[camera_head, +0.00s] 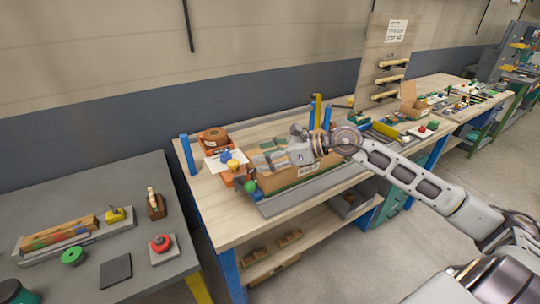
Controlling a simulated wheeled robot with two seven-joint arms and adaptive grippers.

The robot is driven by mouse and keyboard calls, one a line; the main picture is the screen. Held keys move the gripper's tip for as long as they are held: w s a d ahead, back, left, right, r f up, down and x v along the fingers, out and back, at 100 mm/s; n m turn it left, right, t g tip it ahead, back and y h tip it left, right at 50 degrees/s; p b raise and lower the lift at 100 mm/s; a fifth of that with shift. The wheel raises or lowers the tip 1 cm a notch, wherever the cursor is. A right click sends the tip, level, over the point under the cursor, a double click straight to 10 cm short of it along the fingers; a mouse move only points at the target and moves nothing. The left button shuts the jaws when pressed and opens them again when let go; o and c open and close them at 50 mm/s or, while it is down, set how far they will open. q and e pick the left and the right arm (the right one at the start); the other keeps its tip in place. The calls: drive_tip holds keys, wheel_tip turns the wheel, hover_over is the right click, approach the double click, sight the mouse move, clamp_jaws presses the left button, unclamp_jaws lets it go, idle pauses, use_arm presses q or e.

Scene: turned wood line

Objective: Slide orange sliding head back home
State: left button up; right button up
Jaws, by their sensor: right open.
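An orange part (228,178), which seems to be the sliding head, shows at the left end of a long grey base (300,194) on the wooden workbench. A yellow knob, a blue knob and a green ball (250,186) sit close around it. My right gripper (262,161) reaches in from the right, above a cardboard-brown block on the base. Its fingers point left toward the orange part and are open. A gap seems to lie between the fingertips and the orange part, but the small picture hides exact contact. My left gripper is not in view.
A grey table (120,255) at the left holds a wooden piece on a fixture, a red button (161,243) and a green knob. Blue and yellow posts (317,112) stand behind my gripper. A wooden rack board (385,60) stands at the back right.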

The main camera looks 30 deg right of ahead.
drive_tip(key=shift+s+d+r, duration=0.2)
drive_tip(key=shift+s+d, duration=0.1)
drive_tip(key=shift+s, duration=0.05)
idle(0.7)
